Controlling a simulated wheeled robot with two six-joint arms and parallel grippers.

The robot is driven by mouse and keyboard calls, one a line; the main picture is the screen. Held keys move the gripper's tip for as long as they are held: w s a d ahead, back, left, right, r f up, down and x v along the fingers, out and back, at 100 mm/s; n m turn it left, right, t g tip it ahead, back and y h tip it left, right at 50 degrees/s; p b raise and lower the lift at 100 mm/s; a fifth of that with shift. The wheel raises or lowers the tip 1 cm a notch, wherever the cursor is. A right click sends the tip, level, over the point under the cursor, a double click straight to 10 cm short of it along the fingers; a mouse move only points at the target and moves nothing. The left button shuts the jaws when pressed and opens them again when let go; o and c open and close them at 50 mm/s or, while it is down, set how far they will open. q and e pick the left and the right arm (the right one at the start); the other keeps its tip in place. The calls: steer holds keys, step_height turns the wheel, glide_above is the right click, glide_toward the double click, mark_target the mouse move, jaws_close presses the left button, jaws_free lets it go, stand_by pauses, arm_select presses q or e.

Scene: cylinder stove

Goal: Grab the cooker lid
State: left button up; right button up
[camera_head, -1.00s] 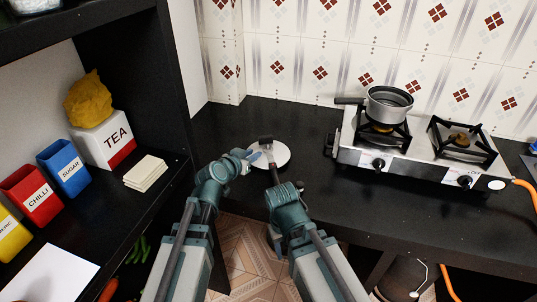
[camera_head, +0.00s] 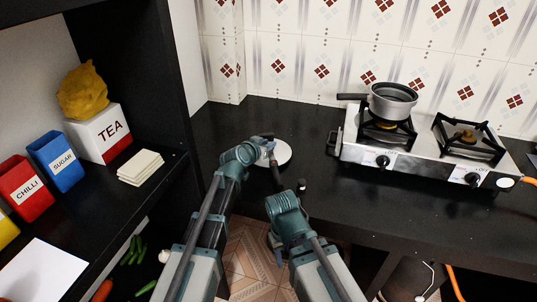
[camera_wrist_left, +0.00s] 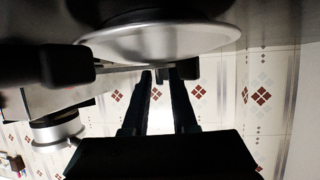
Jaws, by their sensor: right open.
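The cooker lid, a pale round disc (camera_head: 283,154), lies on the black counter left of the stove. In the left wrist view it is a silvery disc (camera_wrist_left: 165,40) across the top. My left gripper (camera_head: 268,143) is at the lid's far left part. Its two fingers (camera_wrist_left: 160,75) stand apart close to the lid; a dark piece at the tips may be the knob, and I cannot tell whether they grip it. The knob is largely hidden in the head view.
A two-burner stove (camera_head: 425,160) stands to the right with a grey pot (camera_head: 393,101) on its left burner. A shelf at the left holds a TEA box (camera_head: 100,135) and blue and red containers. The counter between lid and stove is mostly clear.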

arm_select(q)
steer(key=shift+w+d+f, duration=0.25)
steer(key=shift+w+f, duration=0.05)
steer(key=shift+w, duration=0.2)
steer(key=shift+s+r, duration=0.1)
jaws_close()
stand_by(0.9)
